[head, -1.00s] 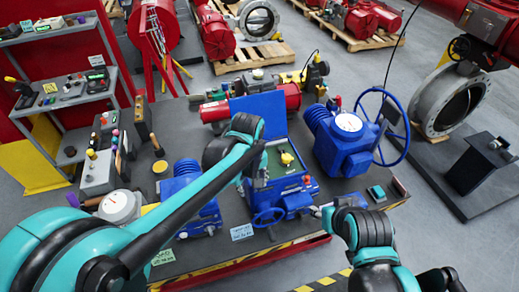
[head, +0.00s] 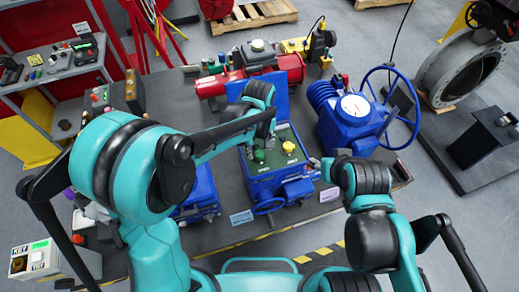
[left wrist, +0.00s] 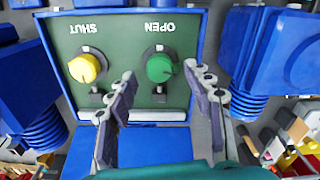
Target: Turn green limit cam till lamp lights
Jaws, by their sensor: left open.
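The blue actuator box (head: 262,188) has its lid up and a green panel inside. The green limit cam (head: 259,155) is a round knob by the OPEN label; it also shows in the left wrist view (left wrist: 161,68). The yellow cam (head: 288,147) is by SHUT, and is at left in the wrist view (left wrist: 84,69). My left gripper (left wrist: 161,76) is open and empty, its fingers spread to either side of the green cam and short of it in the picture; contact is not visible. I cannot make out a lit lamp. My right gripper's fingers do not show.
A blue actuator with a large handwheel (head: 391,107) stands to the right. A red cylinder actuator (head: 262,74) lies behind the lid. Another blue unit (head: 197,190) is at left, partly hidden by my arm. My right arm is close to the box's right side.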

